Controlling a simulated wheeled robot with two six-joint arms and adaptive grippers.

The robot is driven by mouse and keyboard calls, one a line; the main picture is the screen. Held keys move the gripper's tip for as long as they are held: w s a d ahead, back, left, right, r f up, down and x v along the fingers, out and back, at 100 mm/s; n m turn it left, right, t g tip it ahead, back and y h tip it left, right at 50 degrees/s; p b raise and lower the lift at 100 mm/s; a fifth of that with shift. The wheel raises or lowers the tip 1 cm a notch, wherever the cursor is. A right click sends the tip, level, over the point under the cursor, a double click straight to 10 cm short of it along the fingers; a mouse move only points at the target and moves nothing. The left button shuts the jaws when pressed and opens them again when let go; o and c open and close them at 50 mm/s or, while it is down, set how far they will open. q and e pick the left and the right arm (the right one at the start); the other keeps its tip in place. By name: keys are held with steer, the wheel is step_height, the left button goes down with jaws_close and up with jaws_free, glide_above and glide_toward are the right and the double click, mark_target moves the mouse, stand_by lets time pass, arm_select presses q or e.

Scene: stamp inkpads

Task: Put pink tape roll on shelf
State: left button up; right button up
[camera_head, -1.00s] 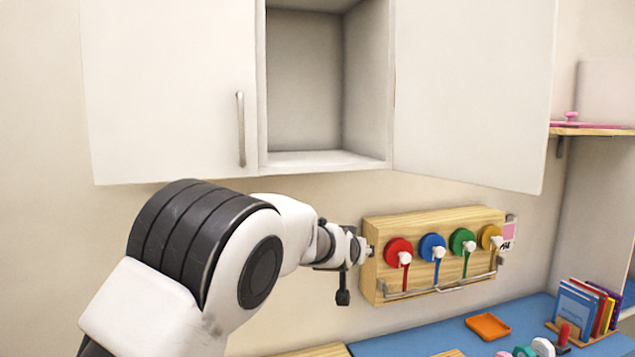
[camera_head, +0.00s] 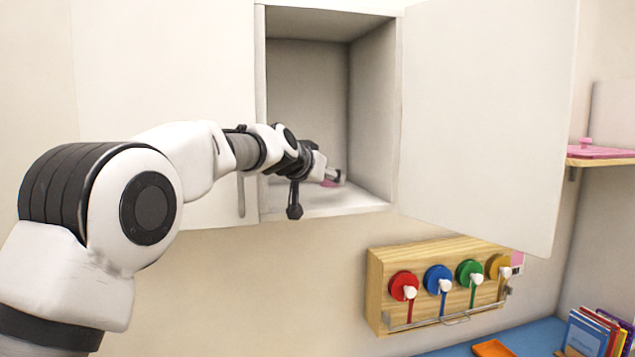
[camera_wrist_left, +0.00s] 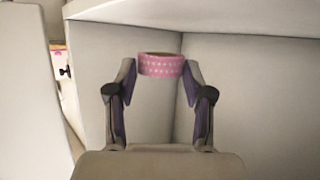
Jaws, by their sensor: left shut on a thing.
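The pink tape roll (camera_wrist_left: 161,66) has a pale pattern and is held between the fingertips of my left gripper (camera_wrist_left: 160,75) in the left wrist view. In the head view my left gripper (camera_head: 335,177) reaches into the open wall cabinet, just above its bottom shelf (camera_head: 345,203). A small bit of the pink roll (camera_head: 328,184) shows there beside the fingers. I cannot tell whether the roll touches the shelf. My right gripper is not in view.
The cabinet's open right door (camera_head: 485,120) stands out beside the opening, and a closed door (camera_head: 165,80) is on the left. A wooden rack (camera_head: 377,290) with several coloured discs hangs below. A side shelf (camera_head: 600,161) holds a pink lidded thing (camera_head: 600,152).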

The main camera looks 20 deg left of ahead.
mark_target(318, 203)
arm_select(q)
steer(key=shift+w+a, duration=0.3)
steer(key=shift+a, duration=0.65)
step_height(318, 203, down, 4)
steer(key=shift+s+d+r, duration=0.1)
steer(key=shift+r, duration=0.15)
steer(key=shift+f, duration=0.1)
steer(key=o, duration=0.8)
steer(key=shift+o, duration=0.2)
